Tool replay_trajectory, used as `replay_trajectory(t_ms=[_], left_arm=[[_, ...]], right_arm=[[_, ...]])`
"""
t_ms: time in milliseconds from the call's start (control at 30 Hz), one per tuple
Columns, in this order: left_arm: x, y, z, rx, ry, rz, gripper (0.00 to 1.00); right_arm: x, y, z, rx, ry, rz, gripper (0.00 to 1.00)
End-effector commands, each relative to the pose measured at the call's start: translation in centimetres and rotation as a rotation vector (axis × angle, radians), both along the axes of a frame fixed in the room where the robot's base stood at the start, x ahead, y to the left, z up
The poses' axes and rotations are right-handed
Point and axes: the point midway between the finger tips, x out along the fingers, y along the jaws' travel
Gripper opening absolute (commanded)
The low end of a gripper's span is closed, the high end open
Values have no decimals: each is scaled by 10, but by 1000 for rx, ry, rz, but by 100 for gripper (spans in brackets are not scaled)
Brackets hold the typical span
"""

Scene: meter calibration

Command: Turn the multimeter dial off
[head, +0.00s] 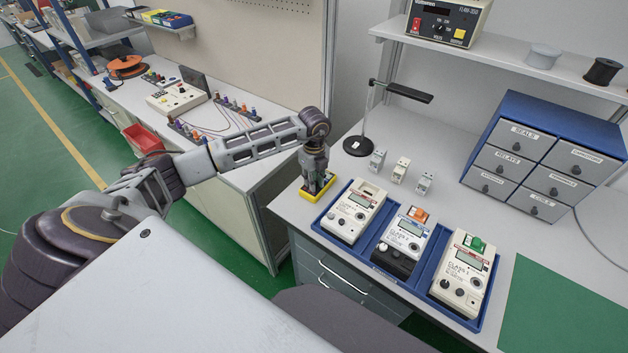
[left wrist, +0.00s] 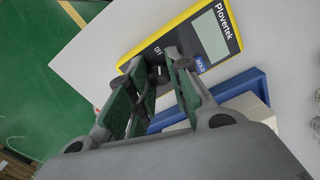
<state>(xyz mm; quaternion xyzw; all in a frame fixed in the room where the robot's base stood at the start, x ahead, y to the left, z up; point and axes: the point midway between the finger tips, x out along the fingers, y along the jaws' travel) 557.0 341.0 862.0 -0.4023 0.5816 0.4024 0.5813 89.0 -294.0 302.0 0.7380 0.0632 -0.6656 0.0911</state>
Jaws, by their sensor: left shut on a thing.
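The multimeter (head: 324,192), with a yellow rim and dark face, lies on the workbench left of the blue tray. In the left wrist view the multimeter (left wrist: 207,38) shows a grey screen, the name "Plovertek", a blue HOLD button and an OFF mark. My left gripper (head: 317,178) points down over it. In the left wrist view my left gripper (left wrist: 158,72) has its green-padded fingers shut on the dark dial (left wrist: 157,73). The fingers hide most of the dial, so I cannot tell its setting. My right gripper is not in view.
The blue tray (head: 316,225) holds three white meters close to the right of the multimeter. Several small grey modules and a black lamp stand (head: 358,146) are behind. A blue drawer cabinet (head: 548,113) stands at the back right. A green mat (head: 565,305) lies front right.

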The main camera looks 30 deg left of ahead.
Motion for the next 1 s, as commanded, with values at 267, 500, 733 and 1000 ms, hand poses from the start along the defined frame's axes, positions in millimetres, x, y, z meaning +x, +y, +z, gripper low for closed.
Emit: replay_trajectory(t_ms=[267,500,733,1000], left_arm=[[0,0,0,0,-1,-1,24],[0,0,0,0,-1,-2,44],[0,0,0,0,0,-2,44],[1,0,12,0,-2,-2,44]], right_arm=[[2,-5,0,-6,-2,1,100],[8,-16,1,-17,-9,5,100],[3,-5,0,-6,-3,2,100],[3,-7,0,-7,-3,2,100]])
